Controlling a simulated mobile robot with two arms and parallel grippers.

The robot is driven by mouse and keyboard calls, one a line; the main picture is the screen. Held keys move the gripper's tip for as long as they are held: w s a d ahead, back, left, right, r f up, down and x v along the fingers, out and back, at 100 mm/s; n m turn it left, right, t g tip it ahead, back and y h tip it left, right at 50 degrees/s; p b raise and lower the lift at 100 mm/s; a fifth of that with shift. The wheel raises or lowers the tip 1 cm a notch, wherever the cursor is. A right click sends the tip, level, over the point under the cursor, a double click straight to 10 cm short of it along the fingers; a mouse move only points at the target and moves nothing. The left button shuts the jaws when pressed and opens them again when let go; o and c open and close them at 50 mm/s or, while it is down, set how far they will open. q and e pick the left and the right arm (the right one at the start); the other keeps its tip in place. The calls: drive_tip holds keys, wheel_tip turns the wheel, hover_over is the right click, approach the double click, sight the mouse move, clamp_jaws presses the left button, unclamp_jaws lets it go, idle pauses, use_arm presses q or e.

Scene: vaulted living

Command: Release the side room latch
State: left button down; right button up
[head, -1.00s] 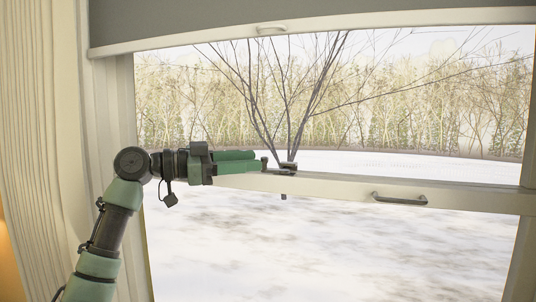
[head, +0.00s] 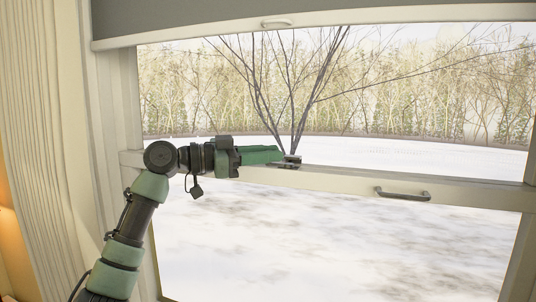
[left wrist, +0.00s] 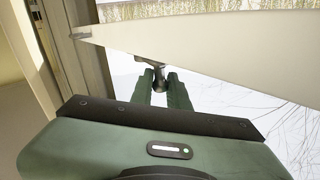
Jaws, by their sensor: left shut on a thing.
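The latch (head: 291,162) is a small dark metal fitting on top of the window's pale meeting rail (head: 340,181). My left gripper (head: 280,156) reaches along the rail from the left, with its green fingers at the latch. In the left wrist view the two fingers (left wrist: 159,88) are shut on the dark latch lever (left wrist: 158,75), next to the pale rail (left wrist: 215,45). The fingers partly cover the latch in the head view, so its exact angle is hard to tell. My right gripper is not in view.
A grey bar handle (head: 403,194) sits on the lower sash, right of the latch. A grey blind (head: 300,10) with a pull covers the window top. A pale curtain (head: 40,150) hangs at the left. Snow and bare trees are outside the glass.

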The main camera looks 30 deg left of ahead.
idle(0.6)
use_arm(q)
drive_tip(key=shift+s+d+n+t+y, duration=0.1)
drive_tip(key=shift+n+t+y, duration=0.2)
drive_tip(key=shift+t+y, duration=0.15)
drive_tip(key=shift+s+d+n+g+y+p, duration=0.3)
drive_tip(key=shift+d+n+y+p, duration=0.5)
drive_tip(key=shift+n+y, duration=2.3)
drive_tip(key=shift+s+d+n+g+y+p, duration=0.1)
drive_tip(key=shift+s+d+n+y+p, duration=0.9)
drive_tip(key=shift+y, duration=3.25)
drive_tip(key=shift+w+d+n+g+y+p, duration=0.15)
drive_tip(key=shift+d+n+y, duration=0.75)
drive_tip(key=shift+n+y, duration=2.65)
drive_tip(key=shift+y, duration=0.25)
drive_tip(key=c, duration=1.4)
unclamp_jaws()
drive_tip(key=shift+o, duration=0.2)
drive_tip(key=shift+w+a+f, duration=0.1)
drive_tip(key=shift+w+a, duration=0.05)
drive_tip(key=shift+w, duration=0.05)
